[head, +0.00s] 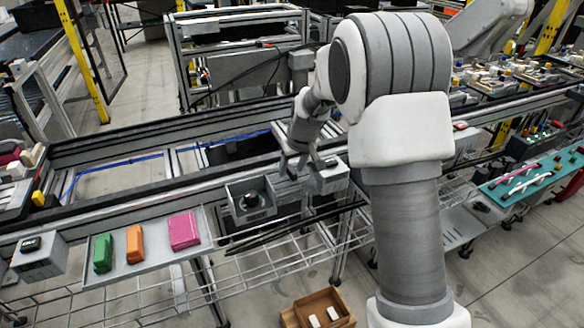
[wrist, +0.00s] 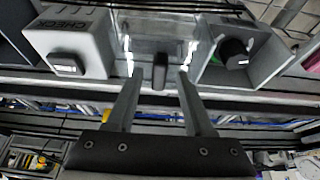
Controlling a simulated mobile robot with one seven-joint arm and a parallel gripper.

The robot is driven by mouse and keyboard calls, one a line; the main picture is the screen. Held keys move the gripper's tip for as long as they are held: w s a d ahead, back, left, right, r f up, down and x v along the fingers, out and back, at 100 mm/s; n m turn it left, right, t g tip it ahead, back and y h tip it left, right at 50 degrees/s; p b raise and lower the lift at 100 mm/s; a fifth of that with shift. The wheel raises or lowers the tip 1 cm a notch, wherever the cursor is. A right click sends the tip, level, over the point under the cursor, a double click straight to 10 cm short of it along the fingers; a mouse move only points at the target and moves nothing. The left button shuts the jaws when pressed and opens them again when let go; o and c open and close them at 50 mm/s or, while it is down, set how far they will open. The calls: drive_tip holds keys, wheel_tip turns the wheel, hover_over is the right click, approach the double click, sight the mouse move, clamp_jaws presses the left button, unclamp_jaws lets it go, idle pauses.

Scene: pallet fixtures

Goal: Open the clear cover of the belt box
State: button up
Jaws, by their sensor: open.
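The belt box's clear cover (wrist: 165,28) shows in the wrist view as a see-through panel with bright edges. A small dark handle (wrist: 160,71) stands at its near edge. My gripper (wrist: 158,82) is open, with one finger on each side of the handle in the picture; I cannot tell whether either touches it. In the head view my gripper (head: 297,172) is low over the fixture row, between the knob box and the button box. There the cover is too small and too hidden by my wrist to make out clearly. The cover appears closed, though its tilt is hard to judge.
A grey box marked CHECK with a button (wrist: 66,65) stands left in the wrist view. An open grey box with a black knob (wrist: 234,52) stands right. In the head view, a tray (head: 158,262) holds green, orange and pink blocks. Conveyor rails run behind.

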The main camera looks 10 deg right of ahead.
drive_tip(key=p+v, duration=0.2)
drive_tip(key=v, duration=1.5)
drive_tip(key=shift+s, duration=0.1)
drive_tip(key=s+d+r+m+t+p, duration=0.15)
drive_tip(key=s+r, duration=0.25)
drive_tip(key=s, duration=0.4)
drive_tip(key=s+r+g+p, duration=0.1)
drive_tip(key=s+r+p, duration=0.1)
drive_tip(key=s+r, duration=0.4)
drive_tip(key=s+d+f+m+h+p, duration=0.1)
drive_tip(key=s+p, duration=0.1)
drive_tip(key=s, duration=1.3)
drive_tip(key=shift+s+d+f+m+t, duration=0.2)
drive_tip(key=shift+d+m+t, duration=0.15)
drive_tip(key=shift+d+t, duration=0.1)
